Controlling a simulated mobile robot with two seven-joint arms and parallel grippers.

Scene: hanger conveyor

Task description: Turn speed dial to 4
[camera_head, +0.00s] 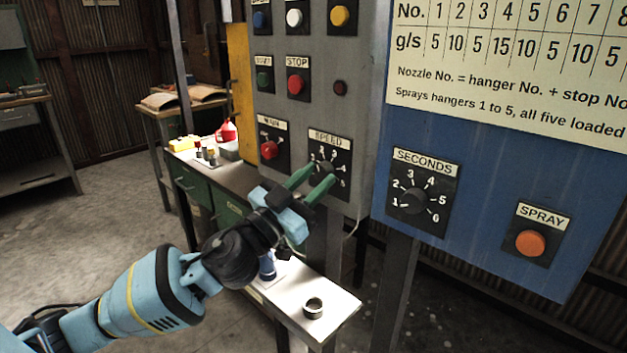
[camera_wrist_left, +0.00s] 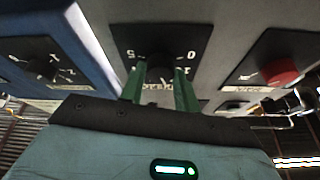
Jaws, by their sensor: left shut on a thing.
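The speed dial (camera_head: 326,165) is a dark knob on a black plate labelled SPEED, low on the grey panel. Its upper numbers show in the head view, but the pointer is hidden by my fingers. My left gripper (camera_head: 313,180) has green fingers and is shut on the knob. In the left wrist view the speed dial (camera_wrist_left: 160,72) sits between the fingertips (camera_wrist_left: 160,85), with 5 and 0 readable on its plate. I cannot tell which number the dial points at. My right gripper is not in view.
The red main switch (camera_head: 269,150) is just left of the dial. Red stop (camera_head: 297,84) and other buttons are above. The blue panel at right carries a seconds dial (camera_head: 415,200) and an orange spray button (camera_head: 530,243). A white shelf (camera_head: 335,300) with a metal ring (camera_head: 313,308) lies below.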

